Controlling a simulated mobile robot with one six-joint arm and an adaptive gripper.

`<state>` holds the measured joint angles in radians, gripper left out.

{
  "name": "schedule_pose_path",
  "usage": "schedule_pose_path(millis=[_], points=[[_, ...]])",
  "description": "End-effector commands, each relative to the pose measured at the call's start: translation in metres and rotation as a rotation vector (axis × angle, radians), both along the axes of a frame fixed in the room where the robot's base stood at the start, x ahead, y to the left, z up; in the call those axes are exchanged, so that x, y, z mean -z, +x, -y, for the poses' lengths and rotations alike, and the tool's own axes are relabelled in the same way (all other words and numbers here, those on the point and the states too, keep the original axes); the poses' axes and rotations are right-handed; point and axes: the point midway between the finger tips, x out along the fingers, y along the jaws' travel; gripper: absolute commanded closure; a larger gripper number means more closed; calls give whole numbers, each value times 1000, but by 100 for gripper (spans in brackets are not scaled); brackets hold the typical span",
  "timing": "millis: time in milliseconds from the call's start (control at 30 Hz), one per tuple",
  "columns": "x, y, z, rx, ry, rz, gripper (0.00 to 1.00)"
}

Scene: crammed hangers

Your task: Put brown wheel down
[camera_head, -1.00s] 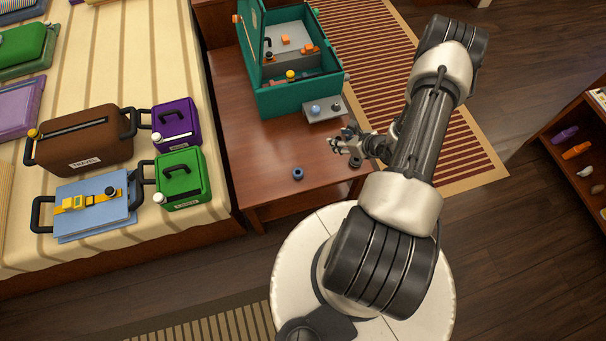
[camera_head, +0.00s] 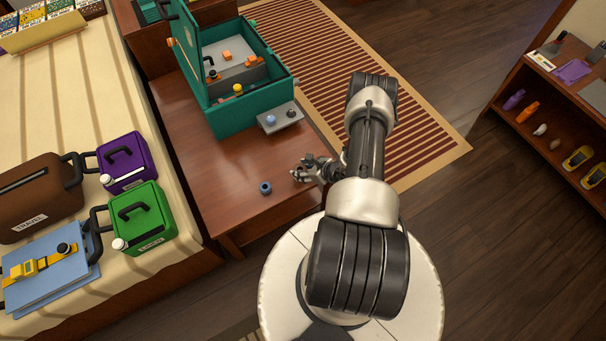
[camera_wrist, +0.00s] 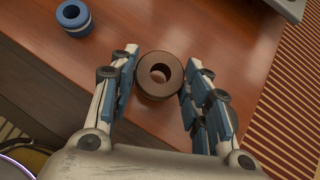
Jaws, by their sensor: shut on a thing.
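The brown wheel (camera_wrist: 158,75) is a round ring with a hole in the middle. In the wrist view it sits between the fingertips of my gripper (camera_wrist: 161,76), which is shut on it. In the head view my gripper (camera_head: 303,172) is over the right front part of the wooden table (camera_head: 205,165). The wheel is not clear there, hidden by the fingers. I cannot tell whether it touches the table top.
A blue wheel (camera_head: 265,188) lies on the table left of my gripper; it also shows in the wrist view (camera_wrist: 73,17). An open teal case (camera_head: 240,117) with a grey tray (camera_head: 272,124) stands behind. Bare table lies between. A bed with bags is at left.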

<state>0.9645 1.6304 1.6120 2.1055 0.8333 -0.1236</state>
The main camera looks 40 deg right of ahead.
Motion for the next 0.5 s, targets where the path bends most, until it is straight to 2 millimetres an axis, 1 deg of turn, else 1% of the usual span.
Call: schedule_pose_path(millis=[33,133,400,500], points=[[13,-1,-1,0,1,-1,99],[26,-1,-1,0,1,-1,99],[26,0,0,0,0,0,99],[30,0,0,0,0,-1,99]])
